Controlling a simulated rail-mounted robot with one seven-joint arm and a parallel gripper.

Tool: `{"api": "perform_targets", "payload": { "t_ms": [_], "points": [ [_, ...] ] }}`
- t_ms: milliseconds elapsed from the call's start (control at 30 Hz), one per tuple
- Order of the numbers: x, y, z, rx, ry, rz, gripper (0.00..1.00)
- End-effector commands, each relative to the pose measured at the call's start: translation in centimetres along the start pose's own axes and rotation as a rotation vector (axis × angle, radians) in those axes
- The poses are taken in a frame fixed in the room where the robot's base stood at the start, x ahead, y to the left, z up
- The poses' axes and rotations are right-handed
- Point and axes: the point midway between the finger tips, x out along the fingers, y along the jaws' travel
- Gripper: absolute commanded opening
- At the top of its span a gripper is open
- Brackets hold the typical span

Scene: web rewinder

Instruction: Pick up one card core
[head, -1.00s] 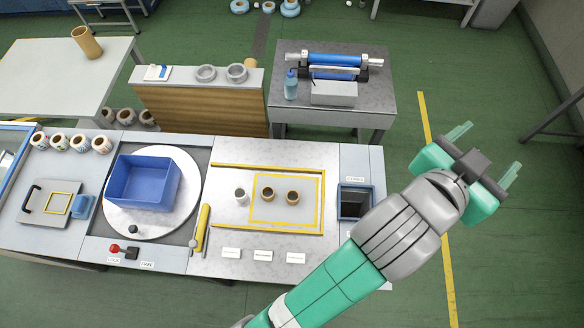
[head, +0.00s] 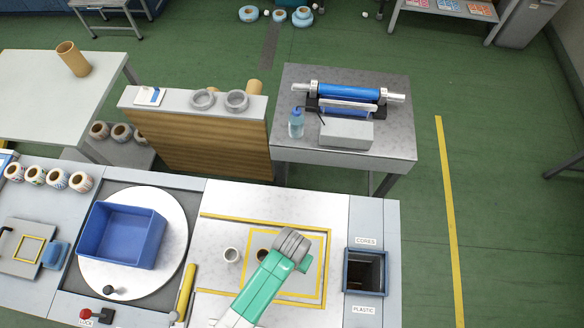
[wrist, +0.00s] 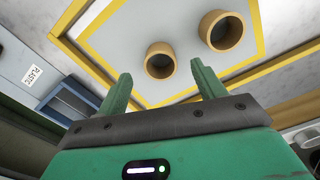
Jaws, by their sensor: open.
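Two brown card cores stand upright on the pale panel inside the yellow outline. In the wrist view, the nearer core (wrist: 159,65) sits just beyond and between my fingertips, and the other core (wrist: 223,32) is farther up and right.
A blue-rimmed bin (head: 366,290) between the CORES and PLASTIC labels is right of the panel. A blue box (head: 122,235) sits on a round turntable (head: 176,225) at left. Yellow bars (head: 240,221) edge the panel. A yellow-handled tool (head: 186,290) lies left of it.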

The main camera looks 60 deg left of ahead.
Motion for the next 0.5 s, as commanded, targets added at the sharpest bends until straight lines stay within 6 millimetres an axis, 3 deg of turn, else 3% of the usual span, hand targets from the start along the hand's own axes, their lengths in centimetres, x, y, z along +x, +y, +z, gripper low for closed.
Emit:
{"api": "perform_targets", "payload": {
  "t_ms": [133, 333, 500],
  "points": [
    [1.0, 0.0, -0.1, 0.000, 0.001, 0.000, 0.69],
    [4.5, 0.0, -0.3, 0.000, 0.001, 0.000, 0.69],
    [5.3, 0.1, -0.4, 0.001, 0.004, 0.000, 0.69]
  ]
}}
